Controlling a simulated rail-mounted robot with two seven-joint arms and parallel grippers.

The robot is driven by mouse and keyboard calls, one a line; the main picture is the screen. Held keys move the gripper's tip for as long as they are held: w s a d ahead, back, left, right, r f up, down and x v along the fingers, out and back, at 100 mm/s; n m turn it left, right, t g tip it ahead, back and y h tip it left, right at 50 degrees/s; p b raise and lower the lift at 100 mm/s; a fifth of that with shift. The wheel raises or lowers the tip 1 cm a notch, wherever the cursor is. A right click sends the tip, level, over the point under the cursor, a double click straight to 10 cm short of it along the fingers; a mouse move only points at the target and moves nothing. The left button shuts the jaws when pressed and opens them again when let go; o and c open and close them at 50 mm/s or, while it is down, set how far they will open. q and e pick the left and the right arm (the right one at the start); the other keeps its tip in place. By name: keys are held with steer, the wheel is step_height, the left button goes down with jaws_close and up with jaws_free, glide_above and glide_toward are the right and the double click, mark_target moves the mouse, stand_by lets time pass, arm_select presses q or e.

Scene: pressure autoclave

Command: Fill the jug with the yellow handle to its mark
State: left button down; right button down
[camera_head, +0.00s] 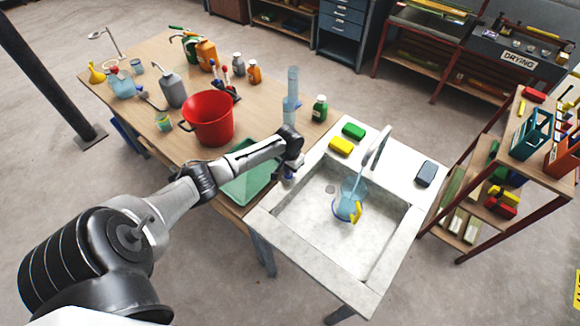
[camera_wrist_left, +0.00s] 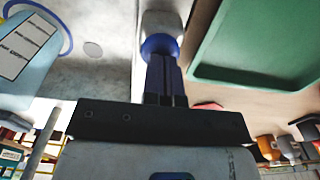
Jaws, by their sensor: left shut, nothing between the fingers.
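The clear bluish jug (camera_head: 345,203) with the yellow handle (camera_head: 356,211) stands in the sink under the grey curved tap (camera_head: 378,146). A pale blue streak, looking like running water, joins the spout and the jug. Its water level and mark are too small to read. In the left wrist view a pale blue vessel with a white label (camera_wrist_left: 25,50), likely this jug, is cut off at the left. My left gripper (camera_head: 289,174) is shut and empty at the sink's left rim. My right gripper is out of view.
The sink (camera_head: 290,235) has free floor left of the jug. Yellow (camera_head: 341,146) and green (camera_head: 353,131) sponges lie on its back rim. A green tray (camera_head: 246,185) lies beside my left arm. A red bucket (camera_head: 208,120) and several bottles stand on the wooden table.

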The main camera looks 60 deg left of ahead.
arm_select(q)
steer(key=shift+s+d+f, duration=0.25)
steer(key=shift+s+f, duration=0.1)
steer(key=shift+f, duration=0.2)
steer(key=shift+r, duration=0.1)
steer(key=shift+r+p, duration=0.25)
steer(key=shift+p, duration=0.15)
step_height(320, 180, up, 4)
steer(key=p, duration=0.4)
steer(key=shift+w+r+p, duration=0.15)
steer(key=shift+r+p, duration=0.1)
steer(key=shift+p, duration=0.1)
step_height(320, 180, up, 10)
steer(key=shift+w+a, duration=0.2)
steer(key=shift+a, duration=0.05)
stand_by(0.9)
